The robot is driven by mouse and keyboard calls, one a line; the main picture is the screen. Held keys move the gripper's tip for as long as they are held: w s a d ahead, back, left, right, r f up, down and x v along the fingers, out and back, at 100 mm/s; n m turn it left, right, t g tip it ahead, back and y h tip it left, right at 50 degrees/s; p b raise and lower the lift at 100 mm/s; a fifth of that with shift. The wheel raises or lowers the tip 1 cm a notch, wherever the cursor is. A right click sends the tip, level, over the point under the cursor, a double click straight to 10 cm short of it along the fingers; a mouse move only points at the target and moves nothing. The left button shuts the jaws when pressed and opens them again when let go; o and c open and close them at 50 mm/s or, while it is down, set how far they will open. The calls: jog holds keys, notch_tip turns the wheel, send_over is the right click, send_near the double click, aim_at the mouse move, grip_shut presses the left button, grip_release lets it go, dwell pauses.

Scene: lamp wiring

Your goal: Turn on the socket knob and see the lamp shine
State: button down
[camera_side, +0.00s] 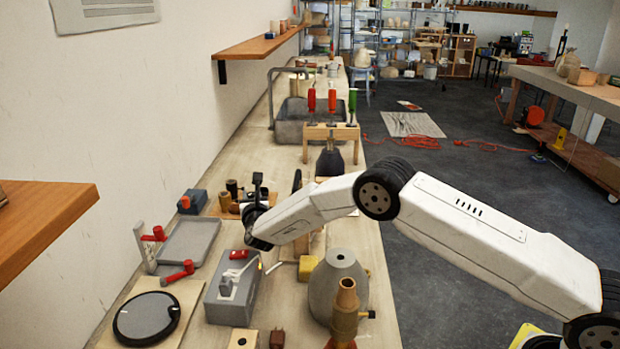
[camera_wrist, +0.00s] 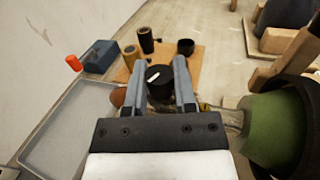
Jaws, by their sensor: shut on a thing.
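A round black knob (camera_wrist: 160,84) with a white mark on top sits between the two grey fingers of my gripper (camera_wrist: 157,74) in the wrist view. My gripper is shut on it, one finger on each side. What lies under the knob is mostly hidden by the gripper. A large green rounded body with a dark rim (camera_wrist: 272,125), perhaps the lamp, lies just right of the gripper. In the side view my arm reaches in from the right, and the fingers and knob cannot be made out there. I see no glowing bulb in either view.
A shallow grey tray (camera_wrist: 62,130) lies left of the gripper. Small dark and tan cups stand on a wooden board (camera_wrist: 205,58) beyond it, beside a blue-grey block (camera_wrist: 101,56). A grey box (camera_side: 235,290) and grey dome (camera_side: 338,285) stand on the bench in the side view.

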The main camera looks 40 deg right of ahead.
jog(key=shift+h, duration=0.3)
jog(key=shift+m+g+h, duration=1.1)
jog(key=shift+m+h, duration=0.1)
jog(key=shift+h, duration=0.2)
jog(key=shift+m+g+h, duration=1.3)
jog(key=shift+g, duration=0.1)
jog(key=shift+c, duration=2.1)
grip_release()
jog(key=shift+a, duration=0.1)
jog(key=v, duration=0.7)
jog(key=shift+s+a, duration=0.2)
jog(key=shift+s, duration=0.05)
